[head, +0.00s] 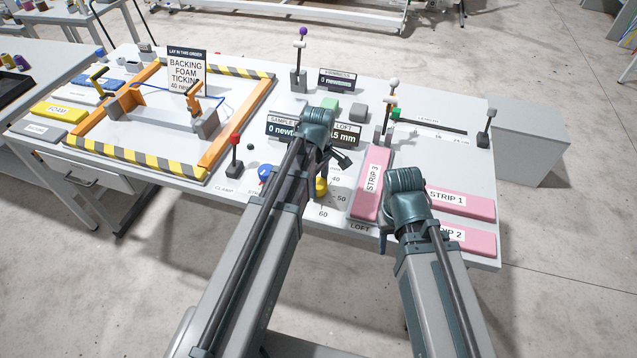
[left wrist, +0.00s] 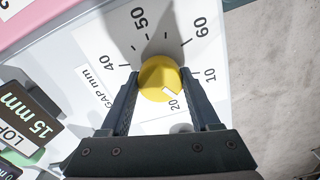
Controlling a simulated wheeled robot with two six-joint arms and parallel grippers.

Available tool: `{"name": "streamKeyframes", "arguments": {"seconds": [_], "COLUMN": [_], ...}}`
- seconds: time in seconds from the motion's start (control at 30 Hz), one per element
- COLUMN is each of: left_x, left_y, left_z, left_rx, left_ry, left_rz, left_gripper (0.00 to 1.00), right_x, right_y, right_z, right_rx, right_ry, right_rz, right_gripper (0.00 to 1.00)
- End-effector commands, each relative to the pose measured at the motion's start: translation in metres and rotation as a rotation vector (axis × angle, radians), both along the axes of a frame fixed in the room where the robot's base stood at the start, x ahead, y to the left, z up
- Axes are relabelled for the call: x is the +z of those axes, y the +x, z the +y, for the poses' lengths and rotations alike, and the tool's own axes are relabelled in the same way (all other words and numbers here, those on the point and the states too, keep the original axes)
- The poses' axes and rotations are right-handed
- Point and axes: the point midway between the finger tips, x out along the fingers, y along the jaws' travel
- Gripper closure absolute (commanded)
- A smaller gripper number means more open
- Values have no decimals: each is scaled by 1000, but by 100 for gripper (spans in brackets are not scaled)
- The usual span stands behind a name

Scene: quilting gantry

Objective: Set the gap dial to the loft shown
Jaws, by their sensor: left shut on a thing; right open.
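The yellow gap dial (left wrist: 157,78) fills the space between the fingertips of my left gripper (left wrist: 160,84) in the left wrist view, and the fingers are shut on its sides. A white mark on the dial lies close to the 20 label, on the side towards 10. Labels 10, 20, 40, 50 and 60 show around it. In the head view the dial (head: 321,187) is partly hidden by my left arm. The loft sign (left wrist: 27,118) reads 15 mm in the left wrist view. My right gripper (head: 385,240) is mostly hidden by its wrist, near the table's front edge.
Pink strips (head: 372,183) lie right of the dial, with strip 1 (head: 460,200) further right. A red-knobbed lever (head: 235,158) and a blue knob (head: 265,172) stand to the left. A striped frame (head: 130,162) fills the table's left side.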

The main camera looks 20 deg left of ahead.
Motion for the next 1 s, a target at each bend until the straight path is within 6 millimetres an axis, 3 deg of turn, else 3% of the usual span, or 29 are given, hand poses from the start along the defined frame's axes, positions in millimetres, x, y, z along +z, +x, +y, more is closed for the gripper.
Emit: {"name": "streamKeyframes", "arguments": {"seconds": [0.03, 0.2, 0.67, 1.0], "left_x": [0, 0, 6, 45], "left_y": [0, 0, 0, 0], "left_z": [0, 0, 0, 0], "left_rx": [0, -1, -1, -1], "left_ry": [0, 0, 0, 0], "left_rz": [0, 0, 0, 0], "left_gripper": [36, 7, 7, 7], "right_x": [0, 0, 6, 45], "right_y": [0, 0, 0, 0], "right_z": [0, 0, 0, 0], "right_rx": [0, 0, 0, 0], "right_ry": [0, 0, 0, 0], "right_rz": [0, 0, 0, 0], "right_gripper": [50, 50, 50, 50]}}
